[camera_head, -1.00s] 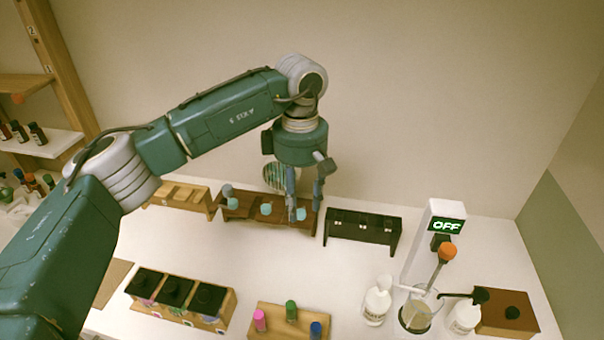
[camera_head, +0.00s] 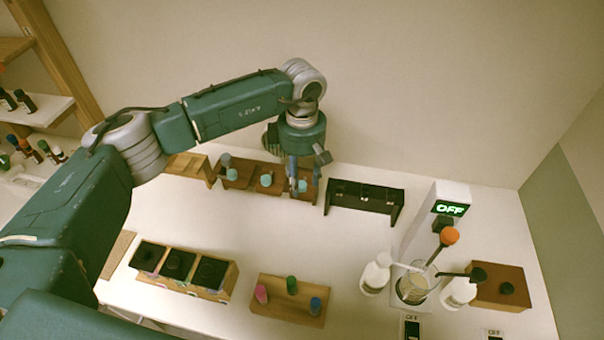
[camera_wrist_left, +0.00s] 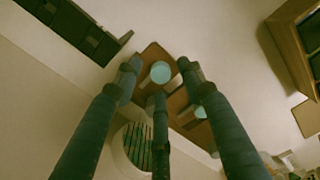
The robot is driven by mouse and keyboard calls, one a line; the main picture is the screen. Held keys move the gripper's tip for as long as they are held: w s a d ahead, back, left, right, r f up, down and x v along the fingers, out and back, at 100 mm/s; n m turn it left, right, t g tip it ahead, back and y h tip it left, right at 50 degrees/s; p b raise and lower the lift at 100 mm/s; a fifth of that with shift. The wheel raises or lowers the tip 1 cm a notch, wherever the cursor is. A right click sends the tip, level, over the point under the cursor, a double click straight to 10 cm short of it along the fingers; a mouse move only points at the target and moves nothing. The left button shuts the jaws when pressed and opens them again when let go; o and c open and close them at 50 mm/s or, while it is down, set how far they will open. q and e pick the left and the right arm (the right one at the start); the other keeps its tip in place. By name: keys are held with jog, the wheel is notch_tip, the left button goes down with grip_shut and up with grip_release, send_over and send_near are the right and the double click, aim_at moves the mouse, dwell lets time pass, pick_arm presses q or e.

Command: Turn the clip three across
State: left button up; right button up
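A dark wooden rack (camera_head: 242,178) near the back wall holds three teal-topped pieces in a row: left (camera_head: 225,160), middle (camera_head: 266,180) and right (camera_head: 302,186). No part is plainly recognisable as a clip. My left gripper (camera_head: 304,184) points down at the rack's right end, its fingers on either side of the right teal top. In the left wrist view the fingers (camera_wrist_left: 158,80) are spread, with a teal top (camera_wrist_left: 160,72) between and beyond them. I see no contact. Another teal top (camera_wrist_left: 201,112) is partly hidden by a finger. My right gripper is not in view.
A black rack (camera_head: 365,190) stands close right, a light wooden rack (camera_head: 188,166) left. The mid-table is clear.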

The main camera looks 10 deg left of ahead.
pick_arm(q)
jog(key=shift+f, duration=0.6)
grip_shut()
